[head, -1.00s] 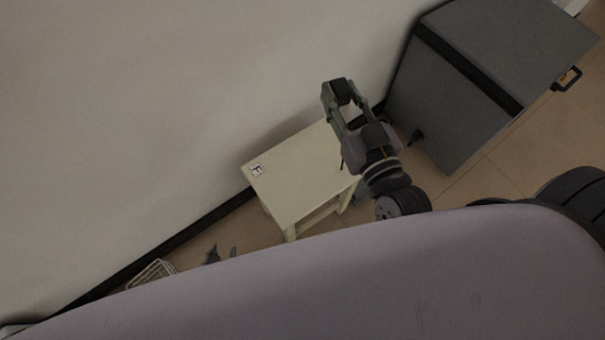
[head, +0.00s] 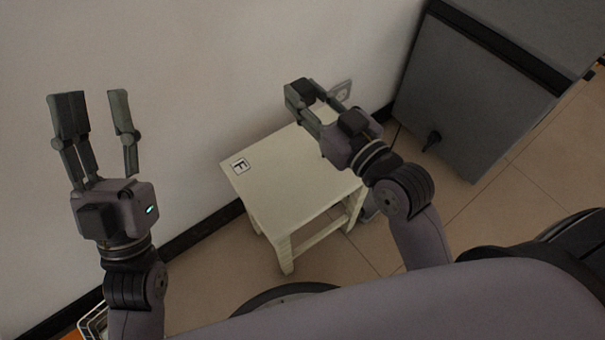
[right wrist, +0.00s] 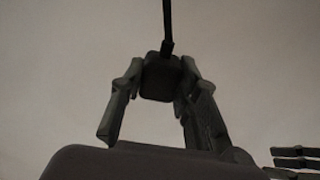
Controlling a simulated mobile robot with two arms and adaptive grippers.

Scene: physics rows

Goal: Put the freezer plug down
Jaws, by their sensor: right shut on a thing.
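The freezer plug (right wrist: 161,78) is a dark block with a black cable running up from it in the right wrist view. My right gripper (right wrist: 160,92) is shut on it, one finger on each side. In the head view, my right gripper (head: 299,93) holds the dark plug (head: 302,92) over the far edge of a cream stool (head: 290,180), near the wall; I cannot tell its height above the top. The stool top bears a label marked F (head: 240,166). My left gripper (head: 95,100) is open and empty at the left, its fingers pointing up.
A wall socket (head: 341,90) is just behind my right gripper. A grey cabinet (head: 450,95) stands at the right, with a small black object (head: 432,139) by its side. A white wire rack (head: 93,322) is at the lower left. The front of the stool top is clear.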

